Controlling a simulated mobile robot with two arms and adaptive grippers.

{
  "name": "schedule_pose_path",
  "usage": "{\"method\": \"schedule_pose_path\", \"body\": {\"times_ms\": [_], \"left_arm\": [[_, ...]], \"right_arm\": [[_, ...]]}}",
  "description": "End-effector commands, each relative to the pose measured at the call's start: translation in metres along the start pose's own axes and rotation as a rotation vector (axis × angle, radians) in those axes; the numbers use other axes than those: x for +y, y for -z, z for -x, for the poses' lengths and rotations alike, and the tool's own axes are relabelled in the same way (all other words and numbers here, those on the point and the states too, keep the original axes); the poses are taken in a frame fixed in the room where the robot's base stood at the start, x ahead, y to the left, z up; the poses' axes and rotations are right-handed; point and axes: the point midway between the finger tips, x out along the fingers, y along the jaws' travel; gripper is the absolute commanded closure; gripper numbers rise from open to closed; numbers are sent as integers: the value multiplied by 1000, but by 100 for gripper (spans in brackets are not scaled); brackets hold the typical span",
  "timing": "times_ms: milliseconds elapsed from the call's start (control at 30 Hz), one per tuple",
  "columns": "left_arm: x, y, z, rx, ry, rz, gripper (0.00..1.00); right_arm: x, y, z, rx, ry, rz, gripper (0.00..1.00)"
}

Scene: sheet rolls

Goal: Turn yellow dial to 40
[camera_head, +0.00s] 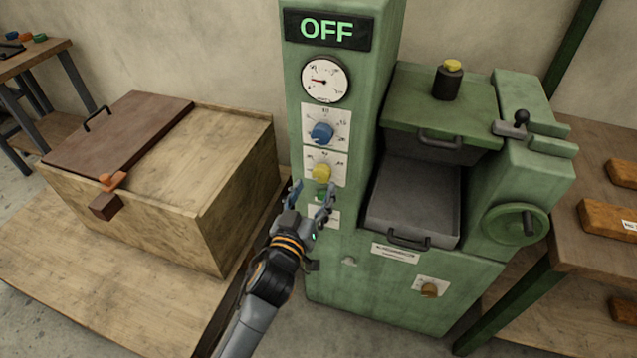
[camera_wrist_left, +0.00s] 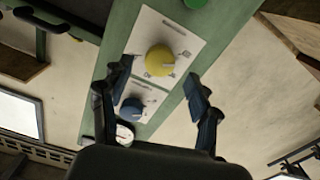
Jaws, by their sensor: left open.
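The yellow dial (camera_head: 321,173) is on a white scale plate on the front of the green machine's column, below the blue dial (camera_head: 321,133). My left gripper (camera_head: 312,193) is open and empty, just below and in front of the yellow dial. In the left wrist view the yellow dial (camera_wrist_left: 160,60) lies ahead of the gap between the open fingers (camera_wrist_left: 163,92), apart from them. Its pale pointer mark shows, but the scale numbers are too small to read. My right gripper is in neither view.
The display (camera_head: 328,30) reads OFF above a round gauge (camera_head: 325,81). A green button (camera_head: 322,195) sits just below the yellow dial. A metal tray (camera_head: 415,200) and handwheel (camera_head: 515,224) are on the right. A wooden crate (camera_head: 235,175) stands on the left.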

Motion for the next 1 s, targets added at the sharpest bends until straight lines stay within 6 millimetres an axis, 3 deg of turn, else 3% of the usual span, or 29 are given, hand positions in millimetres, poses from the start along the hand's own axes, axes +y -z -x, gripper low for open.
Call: {"method": "schedule_pose_path", "body": {"times_ms": [233,633,667,900,1000], "left_arm": [[0,-1,-32,1,0,0,38],[0,0,-39,-1,0,0,38],[0,0,-39,-1,0,0,41],[0,0,-39,0,0,0,89],[0,0,-39,0,0,0,93]], "right_arm": [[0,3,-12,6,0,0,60],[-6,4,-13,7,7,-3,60],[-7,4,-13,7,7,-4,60],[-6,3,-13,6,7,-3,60],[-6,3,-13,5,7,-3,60]]}}
